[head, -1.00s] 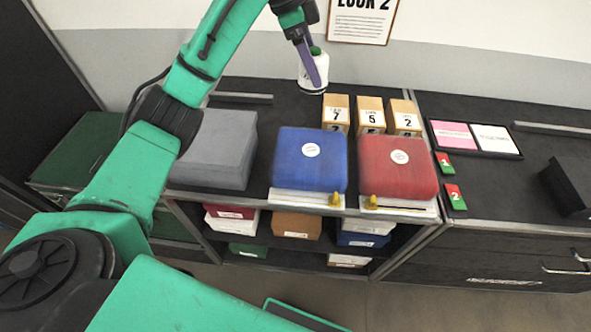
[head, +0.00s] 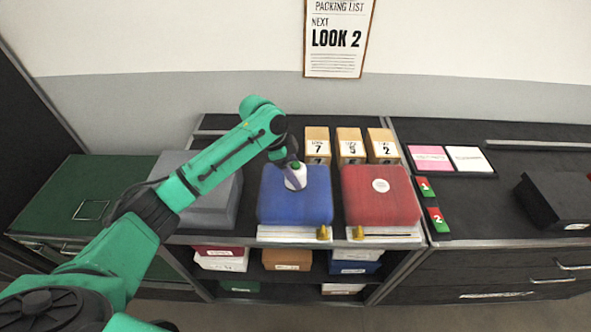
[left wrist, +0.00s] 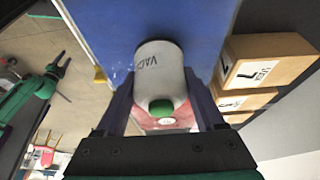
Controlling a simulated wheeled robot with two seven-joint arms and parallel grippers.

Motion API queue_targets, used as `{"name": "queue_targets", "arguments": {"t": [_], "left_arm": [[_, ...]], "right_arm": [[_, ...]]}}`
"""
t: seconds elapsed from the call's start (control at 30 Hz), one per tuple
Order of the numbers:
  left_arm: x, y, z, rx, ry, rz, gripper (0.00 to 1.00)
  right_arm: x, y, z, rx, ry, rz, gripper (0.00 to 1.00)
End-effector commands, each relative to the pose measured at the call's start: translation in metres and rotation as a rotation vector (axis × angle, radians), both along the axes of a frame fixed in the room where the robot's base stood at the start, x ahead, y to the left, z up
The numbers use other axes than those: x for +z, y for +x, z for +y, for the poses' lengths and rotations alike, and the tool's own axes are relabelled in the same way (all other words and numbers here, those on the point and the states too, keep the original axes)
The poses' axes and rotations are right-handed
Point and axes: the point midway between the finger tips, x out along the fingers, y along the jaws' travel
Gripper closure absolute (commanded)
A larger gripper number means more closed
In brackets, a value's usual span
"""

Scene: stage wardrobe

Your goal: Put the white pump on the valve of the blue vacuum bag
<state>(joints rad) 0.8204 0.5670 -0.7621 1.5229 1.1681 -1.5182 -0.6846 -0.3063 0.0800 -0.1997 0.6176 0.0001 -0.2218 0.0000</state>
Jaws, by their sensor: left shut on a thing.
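The white pump (head: 296,181) with a green top is held in my left gripper (head: 293,170), which is shut on it. It stands roughly upright over the middle of the blue vacuum bag (head: 275,208). The bag's valve is hidden behind or under the pump. I cannot tell whether the pump touches it. In the left wrist view the pump (left wrist: 160,72) sits between both fingers, with the blue bag (left wrist: 110,25) close beyond it. My right gripper (left wrist: 65,61) shows small at the left of that view, empty, its fingers seemingly apart.
A red bag (head: 380,205) with a round white valve lies right of the blue one. A grey block (head: 215,205) is to the left. Several numbered wooden blocks (head: 350,147) stand behind. Number tags (head: 438,220) and a black box (head: 553,200) are farther right.

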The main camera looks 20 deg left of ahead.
Motion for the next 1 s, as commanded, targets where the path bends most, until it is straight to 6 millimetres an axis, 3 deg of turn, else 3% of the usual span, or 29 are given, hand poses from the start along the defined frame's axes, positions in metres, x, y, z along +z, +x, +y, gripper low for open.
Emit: {"name": "queue_targets", "arguments": {"t": [0.27, 0.3, 0.37, 0.67, 0.77, 1.0], "left_arm": [[-0.002, 0.0, 0.0, -0.001, -0.002, -0.001, 1.0], [-0.003, 0.0, 0.0, 0.0, 0.0, 0.001, 0.18], [-0.002, 0.0, 0.0, -0.001, 0.0, 0.001, 0.0], [0.003, 0.0, 0.001, 0.0, -0.001, -0.003, 0.0], [0.017, -0.001, 0.007, 0.0, -0.001, -0.004, 0.0], [0.078, -0.007, 0.031, 0.0, -0.001, -0.005, 0.0]], "right_arm": [[0.0, 0.007, 0.0, 0.0, 0.0, -0.011, 0.5], [0.0, 0.007, 0.0, 0.0, 0.0, -0.011, 0.5], [0.0, 0.007, 0.0, 0.0, 0.0, -0.011, 0.5], [-0.001, 0.007, 0.0, 0.0, 0.001, -0.012, 0.5], [-0.005, 0.007, 0.0, 0.0, 0.001, -0.012, 0.5], [-0.018, 0.007, 0.0, 0.001, 0.0, -0.011, 0.5]]}}
